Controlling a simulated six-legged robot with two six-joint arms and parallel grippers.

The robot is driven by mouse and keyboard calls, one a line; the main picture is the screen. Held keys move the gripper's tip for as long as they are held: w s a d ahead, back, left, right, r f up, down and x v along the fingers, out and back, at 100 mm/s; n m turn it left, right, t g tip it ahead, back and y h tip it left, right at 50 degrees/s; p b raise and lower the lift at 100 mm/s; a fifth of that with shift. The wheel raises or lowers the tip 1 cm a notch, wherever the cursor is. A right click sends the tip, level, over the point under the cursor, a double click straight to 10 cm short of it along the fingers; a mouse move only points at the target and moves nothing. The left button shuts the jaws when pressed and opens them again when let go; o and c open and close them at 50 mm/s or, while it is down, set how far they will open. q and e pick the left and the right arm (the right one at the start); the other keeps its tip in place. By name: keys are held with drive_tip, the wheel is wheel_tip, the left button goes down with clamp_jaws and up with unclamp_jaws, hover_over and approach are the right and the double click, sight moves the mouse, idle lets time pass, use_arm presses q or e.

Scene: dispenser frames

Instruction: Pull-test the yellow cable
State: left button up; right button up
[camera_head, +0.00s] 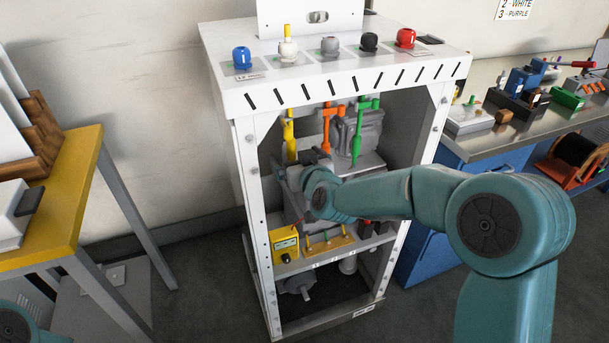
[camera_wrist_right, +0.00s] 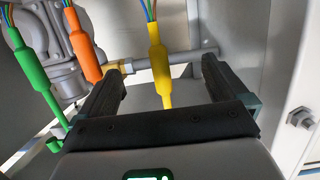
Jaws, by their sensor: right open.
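The yellow cable (camera_head: 290,138) hangs inside the white dispenser frame, at the left of the opening. In the right wrist view the yellow cable (camera_wrist_right: 160,62) has a thick yellow sleeve with thin coloured wires above it. My right gripper (camera_head: 305,163) reaches into the frame near the cable's lower end. In the wrist view my right gripper (camera_wrist_right: 160,72) is open, with one finger on each side of the yellow sleeve and a gap on both sides. The cable's lower end is hidden behind the gripper body. My left gripper is not in view.
An orange cable (camera_wrist_right: 85,48) and a green cable (camera_wrist_right: 38,82) hang left of the yellow one in the wrist view. The white frame (camera_head: 240,165) surrounds the opening. A yellow meter (camera_head: 286,246) stands on the shelf below. Coloured knobs line the top.

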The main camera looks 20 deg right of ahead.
drive_tip(key=s+b, duration=0.1)
drive_tip(key=s, duration=0.5)
drive_tip(key=shift+b, duration=0.3)
drive_tip(key=shift+d, duration=0.15)
drive_tip(key=s+f+g+p, duration=0.3)
drive_tip(key=s+f, duration=0.1)
drive_tip(key=f, duration=0.6)
drive_tip(key=s+f+g+p, duration=0.3)
drive_tip(key=s+f+g, duration=0.15)
drive_tip(key=f, duration=0.55)
drive_tip(key=s+a+f+g+y, duration=0.1)
drive_tip(key=s+a+f+g, duration=0.1)
drive_tip(key=s, duration=0.5)
drive_tip(key=s+a+f+m+g+y+p, duration=0.1)
drive_tip(key=s+a+f+g, duration=0.1)
drive_tip(key=s, duration=0.6)
drive_tip(key=s+a+f+m+g+y+p, duration=0.1)
drive_tip(key=s+a+f+g, duration=0.2)
drive_tip(key=s+f, duration=0.3)
drive_tip(key=shift+s, duration=0.8)
drive_tip(key=shift+w, duration=0.1)
